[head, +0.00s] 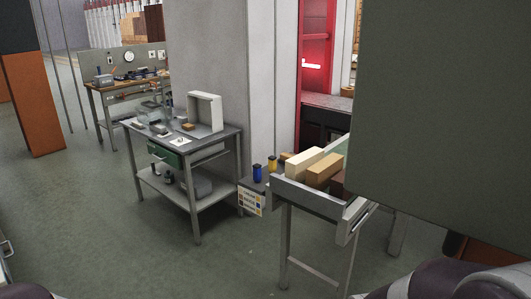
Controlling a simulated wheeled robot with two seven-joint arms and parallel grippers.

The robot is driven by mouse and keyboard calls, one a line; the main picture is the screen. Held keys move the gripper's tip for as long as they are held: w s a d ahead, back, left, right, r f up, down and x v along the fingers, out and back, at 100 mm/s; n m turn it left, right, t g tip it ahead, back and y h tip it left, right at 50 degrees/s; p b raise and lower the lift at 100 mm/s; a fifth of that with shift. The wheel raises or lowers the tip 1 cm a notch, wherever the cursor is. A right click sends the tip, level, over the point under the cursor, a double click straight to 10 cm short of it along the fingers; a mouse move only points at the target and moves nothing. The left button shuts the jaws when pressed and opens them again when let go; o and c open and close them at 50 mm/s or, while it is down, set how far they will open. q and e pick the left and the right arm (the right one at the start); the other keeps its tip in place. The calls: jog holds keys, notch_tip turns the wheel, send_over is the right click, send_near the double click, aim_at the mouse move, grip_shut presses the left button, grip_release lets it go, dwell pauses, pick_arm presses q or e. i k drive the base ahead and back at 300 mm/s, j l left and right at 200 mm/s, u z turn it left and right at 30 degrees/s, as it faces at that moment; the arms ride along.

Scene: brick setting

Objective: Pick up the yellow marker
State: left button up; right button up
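A small yellow upright object (272,163), which may be the yellow marker, stands beside a blue one (257,173). Both are on a small dark surface left of the grey tray with blocks. The yellow one is small in the picture, so its details cannot be told. Neither of my grippers is in view. Dark rounded parts at the bottom right and bottom left edges seem to be my own arms.
A grey tray (305,199) on legs holds cream and tan blocks. A grey workbench (222,140) with a white open box stands left of it, before a concrete pillar (206,60). A large grey-green panel (440,120) blocks the right side. The floor (110,220) at left front is clear.

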aim_at(272, 160)
jog(key=i+j+u, duration=0.1)
jog(key=i+j, duration=0.55)
jog(key=i+j+u, duration=0.1)
jog(key=i+j, duration=0.5)
jog(key=i, duration=0.2)
